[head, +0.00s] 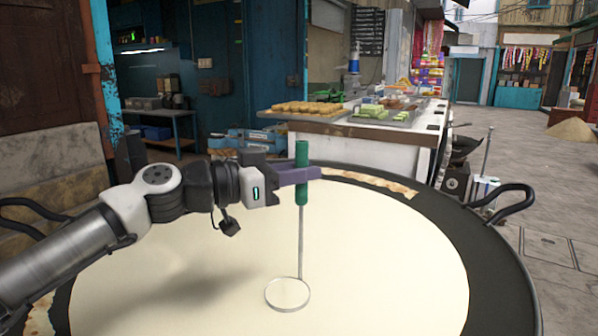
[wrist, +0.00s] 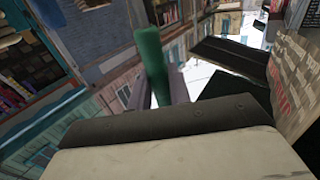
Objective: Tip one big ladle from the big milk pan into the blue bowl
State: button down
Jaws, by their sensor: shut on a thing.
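The big milk pan (head: 500,262) is a wide dark pan full of pale cream milk (head: 390,250). My gripper (head: 302,174) is shut on the green handle of the big ladle (head: 301,190) above the milk. The ladle stands upright, its thin rod running down to a round bowl (head: 287,294) at the milk surface; the bowl looks level with the milk, and I cannot tell how full it is. In the wrist view the green handle (wrist: 153,55) rises between the fingers. I see no blue bowl in either view.
The pan has a loop handle on the left (head: 25,208) and one on the right (head: 512,203). A white counter (head: 385,155) with trays of sweets (head: 300,108) stands behind it. Paved ground (head: 560,180) lies open to the right.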

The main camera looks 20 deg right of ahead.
aim_at(299, 142)
jog(key=shift+r+p, duration=4.1)
jog(key=shift+r, duration=0.3)
jog(key=shift+w+p, duration=0.25)
jog(key=shift+p, duration=0.05)
jog(key=shift+w+n+p, duration=0.8)
jog(key=shift+w+p, duration=0.4)
jog(key=shift+p, duration=0.5)
jog(key=shift+w+f+n+p, duration=0.2)
jog(key=shift+w+n+p, duration=0.3)
jog(key=shift+w+p, duration=0.65)
jog(key=shift+f+p, duration=0.1)
jog(key=shift+p, duration=0.25)
jog(key=shift+s, duration=0.1)
